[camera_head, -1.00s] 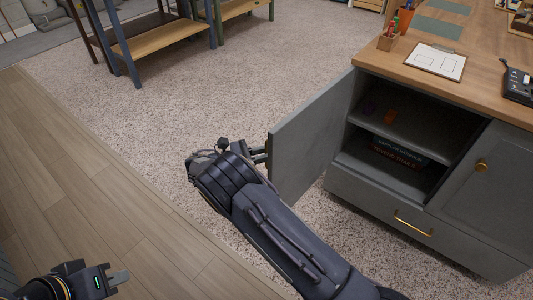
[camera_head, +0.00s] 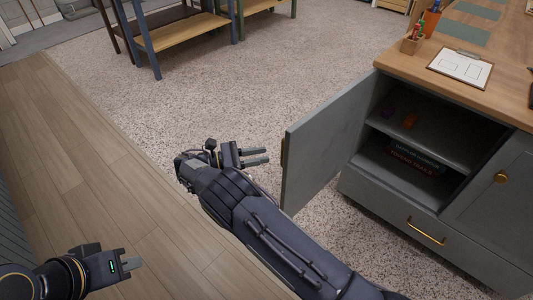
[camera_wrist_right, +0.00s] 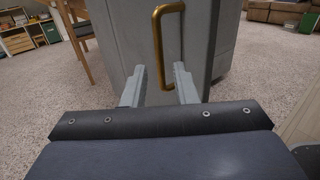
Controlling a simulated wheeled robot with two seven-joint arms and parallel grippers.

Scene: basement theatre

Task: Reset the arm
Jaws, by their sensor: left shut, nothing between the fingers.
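My right gripper (camera_head: 256,157) is open and empty in the head view, just left of the open grey cabinet door (camera_head: 326,143) and apart from it. In the right wrist view its two fingers (camera_wrist_right: 158,88) are spread, with the brass door handle (camera_wrist_right: 165,32) beyond them and nothing held. My right arm reaches in from the bottom right. My left gripper (camera_head: 131,265) is shut and empty at the lower left of the head view, above the wood floor.
The grey cabinet (camera_head: 390,213) has an open compartment with small items and boxes inside. Its wooden top holds a clipboard (camera_head: 461,69) and a pen holder (camera_head: 411,44). Shelved benches (camera_head: 178,32) stand at the back. The carpet left of the door is clear.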

